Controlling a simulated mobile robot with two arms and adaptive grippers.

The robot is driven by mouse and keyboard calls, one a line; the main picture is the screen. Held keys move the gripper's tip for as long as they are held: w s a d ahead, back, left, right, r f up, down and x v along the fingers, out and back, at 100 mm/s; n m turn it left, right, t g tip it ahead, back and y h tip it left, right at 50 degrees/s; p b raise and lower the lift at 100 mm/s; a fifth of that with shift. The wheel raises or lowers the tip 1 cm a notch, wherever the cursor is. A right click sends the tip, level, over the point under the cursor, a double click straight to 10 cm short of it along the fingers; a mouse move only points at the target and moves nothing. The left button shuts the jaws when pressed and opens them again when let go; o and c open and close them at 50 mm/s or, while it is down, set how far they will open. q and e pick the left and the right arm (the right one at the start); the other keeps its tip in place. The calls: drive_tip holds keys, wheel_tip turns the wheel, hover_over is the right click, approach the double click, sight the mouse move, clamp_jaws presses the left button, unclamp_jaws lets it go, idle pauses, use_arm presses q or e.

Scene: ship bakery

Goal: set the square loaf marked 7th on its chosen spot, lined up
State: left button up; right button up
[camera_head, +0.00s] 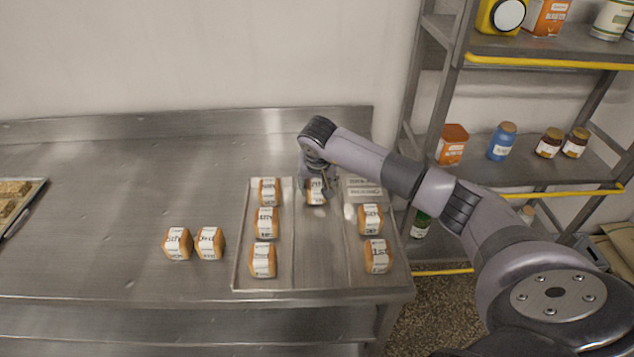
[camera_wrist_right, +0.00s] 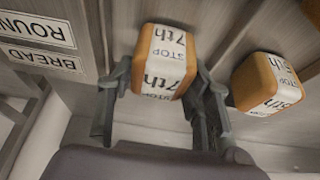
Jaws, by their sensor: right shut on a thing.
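The square loaf marked 7th (camera_wrist_right: 165,62), brown with a white band, sits between the two fingers of my right gripper (camera_wrist_right: 160,85) in the wrist view. In the head view my right gripper (camera_head: 317,180) is shut on this loaf (camera_head: 316,196) from above, at the far end of the tray's middle lane. Whether the loaf touches the tray (camera_head: 320,270) is not clear. A neighbouring loaf (camera_wrist_right: 265,85) is beside it in the wrist view, with a gap between. It is the far loaf (camera_head: 269,191) of the left lane in the head view. My left gripper is not in view.
The left lane holds three loaves, the right lane two, including one marked 1st (camera_head: 377,256). A bread label (camera_head: 364,190) lies at the right lane's far end. Two loaves (camera_head: 177,243) stand left of the tray. The middle lane's near part is bare. A shelf rack (camera_head: 530,180) stands right.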

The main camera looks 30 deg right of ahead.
drive_tip(key=shift+f, duration=0.15)
drive_tip(key=o, duration=1.1)
drive_tip(key=shift+o, duration=0.2)
drive_tip(key=shift+r, duration=0.35)
drive_tip(key=b+v, duration=0.2)
drive_tip(key=v, duration=0.9)
drive_tip(key=shift+r+b, duration=0.35)
drive_tip(key=shift+s+a, duration=0.1)
drive_tip(key=shift+s, duration=0.05)
